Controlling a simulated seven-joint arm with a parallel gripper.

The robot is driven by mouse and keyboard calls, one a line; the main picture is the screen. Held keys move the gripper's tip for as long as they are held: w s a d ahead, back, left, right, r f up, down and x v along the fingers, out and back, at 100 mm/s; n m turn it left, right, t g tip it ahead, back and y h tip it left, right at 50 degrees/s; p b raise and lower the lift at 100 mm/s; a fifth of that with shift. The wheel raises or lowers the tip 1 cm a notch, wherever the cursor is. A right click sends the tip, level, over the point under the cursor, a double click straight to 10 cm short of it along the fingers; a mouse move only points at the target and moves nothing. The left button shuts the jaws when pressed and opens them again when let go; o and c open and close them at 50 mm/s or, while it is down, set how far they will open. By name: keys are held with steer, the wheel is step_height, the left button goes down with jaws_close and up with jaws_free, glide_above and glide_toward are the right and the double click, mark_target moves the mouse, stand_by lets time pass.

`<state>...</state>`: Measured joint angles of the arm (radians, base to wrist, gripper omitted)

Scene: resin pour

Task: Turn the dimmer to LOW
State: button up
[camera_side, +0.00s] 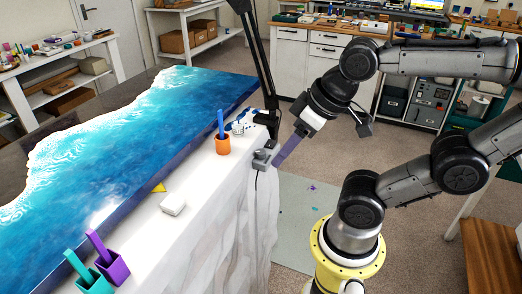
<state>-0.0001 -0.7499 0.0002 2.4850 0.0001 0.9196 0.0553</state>
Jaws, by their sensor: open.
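A small grey box (262,159) with a thin dark cord sits at the right edge of the white-draped table, and it looks like the dimmer. Its dial and setting marks are too small to read. My gripper (337,126) is in the air to the right of the box, past the table edge, with its jaws apart. A flat grey-purple strip (290,149) runs from beside the gripper's white part down to near the box. I cannot tell whether the strip touches the box or what it belongs to.
A black lamp stand (260,60) rises close behind the box. An orange cup (223,146) with a blue stick stands left of it. A blue wave-patterned resin slab (130,130) fills the table's left. A white block (173,204) and teal and purple holders (112,268) lie nearer.

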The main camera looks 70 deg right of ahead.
steer(key=w+d+r+m, duration=0.2)
steer(key=w+r+m, duration=0.1)
steer(key=w+r, duration=0.15)
steer(key=m+g, duration=0.6)
steer(key=m, duration=0.1)
glide_above(261, 151)
step_height(261, 151, down, 10)
step_height(261, 151, down, 14)
steer(key=shift+r, duration=0.15)
steer(key=shift+c, duration=0.2)
jaws_close()
